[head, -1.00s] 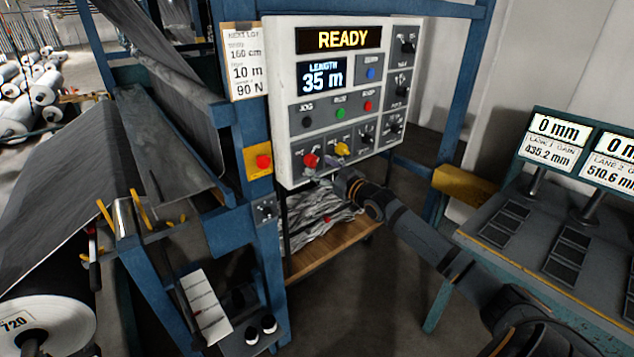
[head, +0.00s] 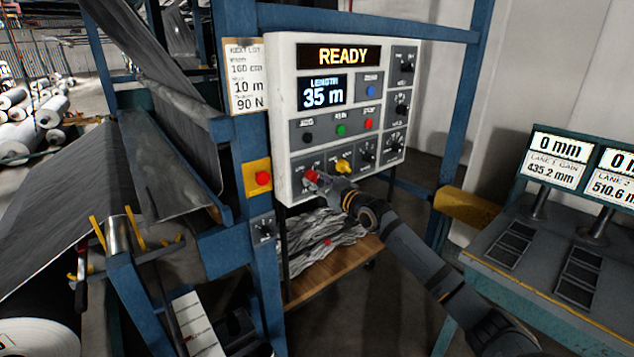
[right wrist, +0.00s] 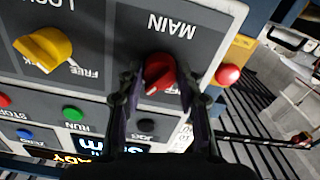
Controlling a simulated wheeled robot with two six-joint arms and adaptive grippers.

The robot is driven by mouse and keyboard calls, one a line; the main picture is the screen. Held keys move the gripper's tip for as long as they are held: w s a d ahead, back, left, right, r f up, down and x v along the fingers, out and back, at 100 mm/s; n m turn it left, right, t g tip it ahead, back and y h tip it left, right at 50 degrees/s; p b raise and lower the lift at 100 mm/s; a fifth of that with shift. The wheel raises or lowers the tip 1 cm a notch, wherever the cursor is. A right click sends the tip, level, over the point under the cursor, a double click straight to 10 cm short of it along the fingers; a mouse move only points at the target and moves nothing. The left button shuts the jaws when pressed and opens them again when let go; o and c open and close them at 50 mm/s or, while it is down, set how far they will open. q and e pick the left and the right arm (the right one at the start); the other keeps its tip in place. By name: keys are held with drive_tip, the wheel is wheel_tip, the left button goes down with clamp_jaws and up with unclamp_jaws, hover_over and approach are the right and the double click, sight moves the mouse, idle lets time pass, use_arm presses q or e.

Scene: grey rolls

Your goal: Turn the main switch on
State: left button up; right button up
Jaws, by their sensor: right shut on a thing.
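The main switch is a red knob (head: 311,178) at the lower left of the white control panel (head: 283,120). In the right wrist view the red knob (right wrist: 160,73) sits under the label MAIN, which appears upside down. My right gripper (head: 318,181) is at the knob, its arm coming in from the lower right. In the right wrist view its two fingers (right wrist: 162,88) stand on either side of the knob, shut on it. The panel display (head: 346,54) reads READY and the length display (head: 322,91) reads 35 m. My left gripper is not in view.
A yellow knob (head: 343,166) is close to the right of the red one. A red button on a yellow plate (head: 262,178) is on the blue post to the left. Black dials (head: 403,68) line the panel's right side. A table with displays (head: 559,161) stands at right.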

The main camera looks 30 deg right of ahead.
drive_tip(key=shift+c, duration=0.4)
drive_tip(key=shift+r+m+p, duration=0.15)
drive_tip(key=shift+m+p, duration=0.5)
drive_tip(key=shift+m, duration=0.85)
drive_tip(key=o, duration=1.2)
